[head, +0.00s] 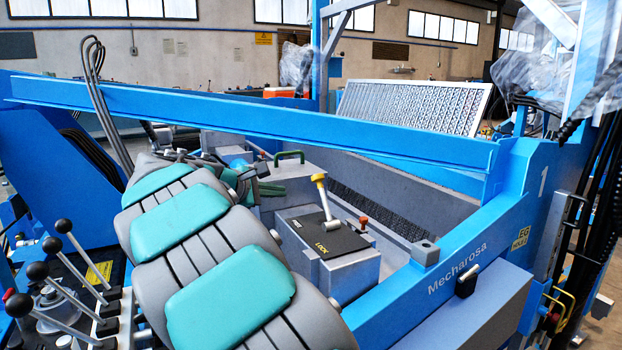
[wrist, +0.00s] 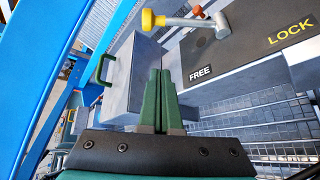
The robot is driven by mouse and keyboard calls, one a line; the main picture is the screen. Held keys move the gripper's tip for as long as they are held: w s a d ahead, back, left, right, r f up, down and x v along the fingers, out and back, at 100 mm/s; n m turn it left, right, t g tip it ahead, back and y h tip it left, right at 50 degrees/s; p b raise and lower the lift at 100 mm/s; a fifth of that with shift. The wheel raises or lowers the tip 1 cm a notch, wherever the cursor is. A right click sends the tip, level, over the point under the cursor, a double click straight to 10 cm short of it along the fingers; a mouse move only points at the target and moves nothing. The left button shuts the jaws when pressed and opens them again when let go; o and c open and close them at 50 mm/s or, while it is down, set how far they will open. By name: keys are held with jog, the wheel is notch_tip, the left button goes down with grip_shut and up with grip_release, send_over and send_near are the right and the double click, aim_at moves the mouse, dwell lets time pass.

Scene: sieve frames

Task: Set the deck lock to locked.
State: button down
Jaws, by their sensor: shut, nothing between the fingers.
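The deck lock is a metal lever (head: 325,202) with a yellow knob (head: 319,178), on a black plate (head: 333,240) atop a grey box. Yellow LOCK lettering is at the plate's near end and a FREE label at its far end. The lever leans toward the FREE end. In the wrist view, the yellow knob (wrist: 152,20) is above and beyond my fingertips, and the FREE label (wrist: 200,73) is to their right. My gripper (wrist: 159,73) has green fingers shut together and empty, apart from the lever. In the head view, my gripper (head: 280,190) is left of the lever.
A small red knob (head: 363,221) stands beside the lever. A green handle (head: 288,156) sits on a grey block behind. A long blue beam (head: 250,112) crosses behind my arm. A blue rail (head: 440,265) marked Mecharosa runs along the right. Several black-knobbed levers (head: 62,226) are at left.

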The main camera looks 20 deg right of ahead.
aim_at(323, 197)
jog(key=shift+w+a+r+n, duration=0.15)
jog(key=shift+w+r, duration=0.1)
jog(key=shift+w, duration=0.25)
jog(key=shift+w+a+r+n, duration=0.1)
jog(key=shift+w+r+n, duration=0.1)
jog(key=shift+w, duration=0.3)
jog(key=x, duration=1)
jog(key=shift+r+p, duration=0.1)
jog(key=shift+p, duration=0.25)
jog(key=shift+s+d+r, duration=0.2)
jog(key=shift+s+r, duration=0.25)
jog(key=shift+s, duration=0.05)
jog(key=shift+s+d+r, duration=0.15)
jog(key=shift+s+r, duration=0.25)
jog(key=shift+s, duration=0.1)
jog(key=shift+s+d+r, duration=0.2)
jog(key=shift+s+r, duration=0.05)
jog(key=shift+s, duration=0.3)
jog(key=shift+s+t+b, duration=0.15)
jog(key=shift+t+b, duration=0.15)
jog(key=shift+b, duration=0.15)
jog(key=shift+s+r+b, duration=0.2)
jog(key=shift+b, duration=0.2)
